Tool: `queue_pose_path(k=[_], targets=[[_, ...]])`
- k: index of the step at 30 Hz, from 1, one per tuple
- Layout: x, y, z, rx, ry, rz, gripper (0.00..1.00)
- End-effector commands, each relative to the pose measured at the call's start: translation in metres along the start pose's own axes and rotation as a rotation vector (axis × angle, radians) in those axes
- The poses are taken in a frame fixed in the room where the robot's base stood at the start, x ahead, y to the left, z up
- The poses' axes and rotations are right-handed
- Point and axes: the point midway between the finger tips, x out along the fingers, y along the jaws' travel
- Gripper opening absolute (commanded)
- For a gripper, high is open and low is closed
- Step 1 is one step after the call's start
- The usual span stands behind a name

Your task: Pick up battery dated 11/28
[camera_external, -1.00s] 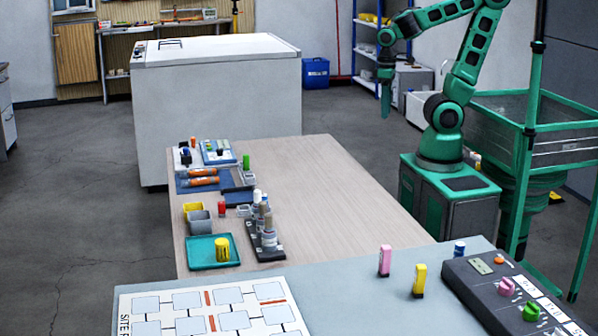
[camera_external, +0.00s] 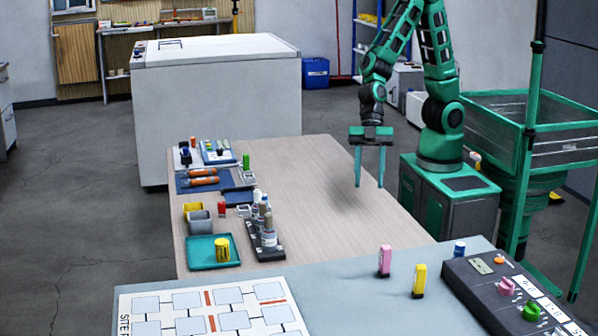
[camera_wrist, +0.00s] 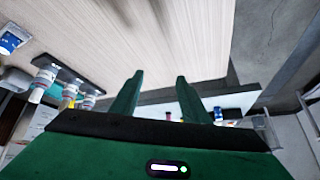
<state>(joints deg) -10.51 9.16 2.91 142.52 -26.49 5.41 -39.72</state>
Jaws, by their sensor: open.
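No date can be read on any item, so I cannot tell which one is the battery dated 11/28. Small battery-like pieces in the external view are a pink one (camera_external: 384,261) and a yellow one (camera_external: 419,280) upright on the grey table, and a blue one (camera_external: 459,249) beside the dark panel. A yellow cylinder (camera_external: 222,249) stands on a teal tray (camera_external: 196,259). Orange cylinders (camera_external: 203,181) lie on a blue mat. My gripper (camera_external: 370,186) is open and empty, pointing down over the wooden table's right side. Its fingers also show in the wrist view (camera_wrist: 160,78).
The wooden table (camera_external: 325,215) is clear around its middle. A rack of bottles (camera_external: 267,243) stands left of centre. A dark panel with knobs (camera_external: 500,293) and a white chart board (camera_external: 190,300) lie on the grey table. A white chest (camera_external: 220,110) stands behind.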

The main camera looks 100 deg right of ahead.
Motion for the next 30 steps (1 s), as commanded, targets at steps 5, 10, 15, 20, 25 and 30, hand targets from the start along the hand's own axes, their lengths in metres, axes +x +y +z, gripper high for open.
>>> queue_pose_path(k=[5, 10, 15, 20, 25, 30], targets=[[0.063, -0.074, -0.06, -0.193, 0.187, -0.147, 0.42], [0.1, -0.146, -0.106, -0.298, 0.375, -0.246, 0.42], [0.118, -0.194, -0.133, -0.33, 0.505, -0.293, 0.42], [0.124, -0.212, -0.143, -0.333, 0.558, -0.306, 0.42], [0.139, -0.221, -0.153, -0.337, 0.565, -0.307, 0.42], [0.159, -0.229, -0.164, -0.335, 0.564, -0.306, 0.42]])
